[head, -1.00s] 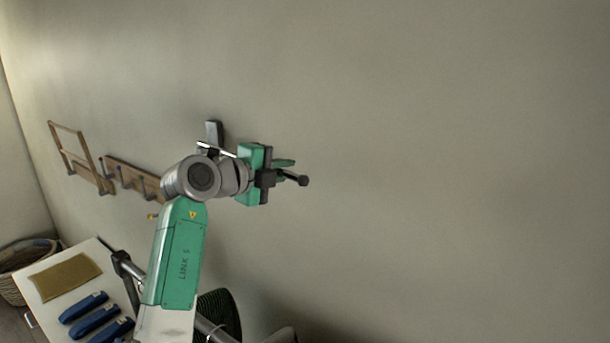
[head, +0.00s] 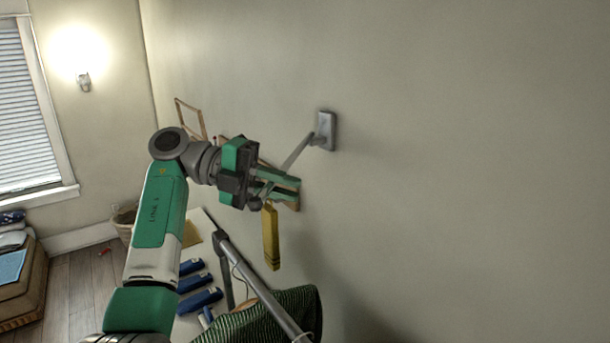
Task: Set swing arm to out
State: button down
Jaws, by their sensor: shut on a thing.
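The swing arm (head: 300,151) is a thin grey metal bar. It runs from a grey wall plate (head: 326,130) down and left, away from the wall. Its lower part passes into my gripper (head: 287,187), and a dark round knob (head: 254,203) shows just below the jaws. My gripper's green fingers are shut on the bar near this knob end. The stretch of bar between the fingers is partly hidden by them.
A yellow bar-shaped thing (head: 271,238) hangs just below the fingers; its support is hidden. A wooden wall frame (head: 189,116) is behind my arm. Blue-handled things (head: 199,300) lie on a white table below, beside a green striped cloth (head: 297,305). The wall at right is clear.

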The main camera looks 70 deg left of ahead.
jog(key=shift+s+a+m+g+h, duration=0.3)
jog(key=shift+s+a+h, duration=0.1)
jog(key=shift+s, duration=0.2)
jog(key=c, duration=1.4)
grip_release()
jog(key=shift+o, duration=0.2)
notch_tip(320, 180, up, 4)
jog(key=shift+f+b, duration=0.25)
jog(key=shift+b, duration=0.3)
jog(key=o, duration=0.6)
jog(key=s+d+b, duration=0.5)
jog(key=d, duration=0.3)
jog(key=shift+s+r, duration=0.15)
jog(key=shift+r, duration=0.15)
jog(key=s+d, duration=0.1)
jog(key=s+d+b, duration=0.1)
jog(key=d, duration=0.1)
jog(key=s+d, duration=0.1)
jog(key=shift+d+r+b, duration=0.15)
jog(key=shift+r+b, duration=0.15)
jog(key=shift+b, duration=0.05)
jog(key=c, duration=0.6)
jog(key=shift+s+d+r, duration=0.15)
jog(key=shift+s+d, duration=0.15)
jog(key=shift+d, duration=0.2)
jog(key=shift+c, duration=0.2)
